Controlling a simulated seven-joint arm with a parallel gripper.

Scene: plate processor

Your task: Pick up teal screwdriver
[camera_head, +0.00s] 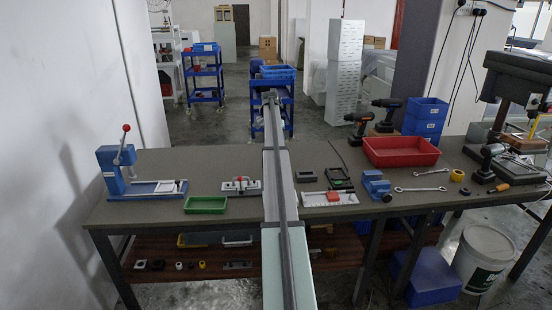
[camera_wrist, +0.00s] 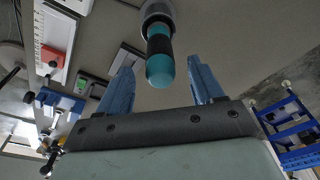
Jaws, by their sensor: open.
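The teal screwdriver's handle (camera_wrist: 159,66) shows at the top centre of the wrist view, teal with a black band and a grey collar at its upper end. Its rounded end points toward my gripper (camera_wrist: 160,72). The two blue fingers are spread apart, one to each side of the handle's rounded end in the picture. Nothing is visibly clamped; I cannot tell the exact depth between fingers and handle. The screwdriver's shaft is out of view. In the head view I cannot make out the screwdriver, and my arm covers the middle of the workbench (camera_head: 232,158).
A blue press (camera_head: 118,170) and a green tray (camera_head: 205,204) stand left of my arm. A red bin (camera_head: 401,152), a blue vise (camera_head: 376,186) and wrenches lie to the right. Blue shelf carts (camera_head: 204,72) stand behind. The bench's back left is clear.

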